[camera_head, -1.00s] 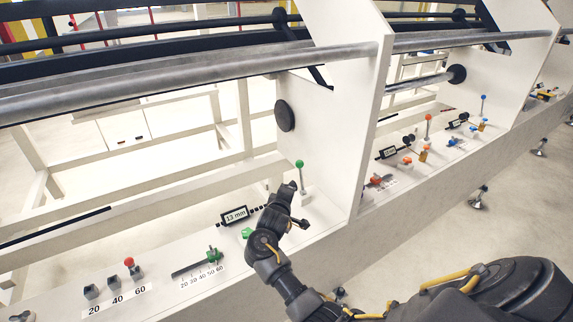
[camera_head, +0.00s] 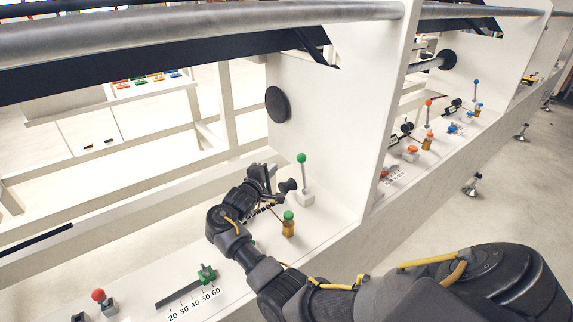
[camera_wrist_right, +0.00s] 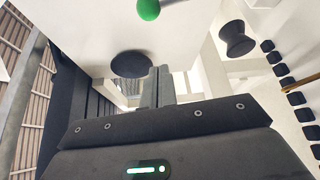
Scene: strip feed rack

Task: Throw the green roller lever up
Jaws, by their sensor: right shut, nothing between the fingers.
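The green roller lever is a thin metal rod with a green ball on top (camera_head: 301,158), standing nearly upright from a small white block beside the white side panel. My right gripper (camera_head: 266,178) is just left of the lever, about level with its lower half, shut and empty, with a visible gap to the rod. In the right wrist view the shut fingers (camera_wrist_right: 157,86) point toward the panel. The green ball (camera_wrist_right: 149,9) is at the top edge there, apart from the fingers. My left gripper is in no view.
A black knob (camera_head: 288,186) sits between gripper and lever. A green-topped brass piece (camera_head: 288,224) stands in front. A black disc (camera_head: 278,104) is on the panel (camera_head: 340,120). A green slider (camera_head: 207,273) and a red-ball lever (camera_head: 98,295) are at the lower left.

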